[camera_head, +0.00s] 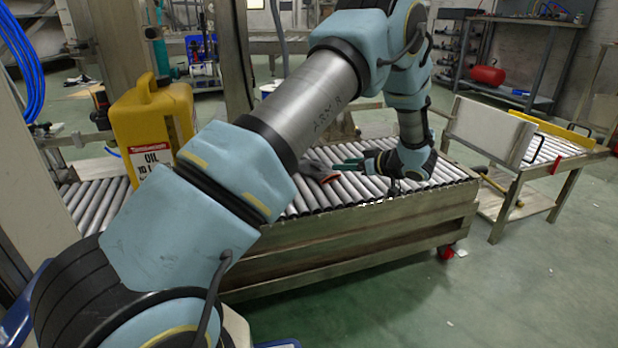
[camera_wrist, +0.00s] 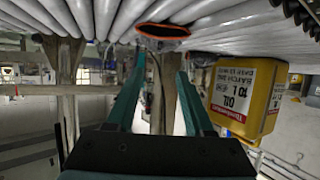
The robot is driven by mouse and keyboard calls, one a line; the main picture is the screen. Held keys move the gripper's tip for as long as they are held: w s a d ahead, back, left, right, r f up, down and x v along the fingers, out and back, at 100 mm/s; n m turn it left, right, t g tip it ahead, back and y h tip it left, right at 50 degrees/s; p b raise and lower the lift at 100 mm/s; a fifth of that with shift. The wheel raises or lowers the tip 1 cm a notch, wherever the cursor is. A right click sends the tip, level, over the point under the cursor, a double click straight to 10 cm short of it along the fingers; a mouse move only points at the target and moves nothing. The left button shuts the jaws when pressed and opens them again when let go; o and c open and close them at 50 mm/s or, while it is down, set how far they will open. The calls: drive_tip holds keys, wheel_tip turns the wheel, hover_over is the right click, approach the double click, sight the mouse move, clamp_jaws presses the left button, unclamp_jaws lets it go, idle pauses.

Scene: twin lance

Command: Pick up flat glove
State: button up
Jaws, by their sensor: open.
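The flat glove (camera_head: 318,171), dark grey with an orange edge, lies on the metal rollers of the conveyor (camera_head: 345,228) in the head view. The upside-down wrist view shows the glove (camera_wrist: 163,31) end-on as a thin orange-rimmed oval on the rollers, beyond the fingertips. My gripper (camera_wrist: 160,64) is open there, with nothing between its fingers.
A yellow oil canister (camera_head: 152,125) stands on the rollers at the left, and also shows in the wrist view (camera_wrist: 246,98). A wooden post (camera_head: 226,60) rises behind the conveyor. A cart (camera_head: 530,165) stands at the right. The rollers around the glove look mostly clear.

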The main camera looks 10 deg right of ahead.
sight(319, 165)
drive_tip(key=b+x, duration=0.4)
drive_tip(key=x, duration=0.6)
drive_tip(key=shift+w+f+b, duration=0.1)
drive_tip(key=shift+w+b, duration=0.1)
drive_tip(key=shift+b, duration=0.15)
clamp_jaws()
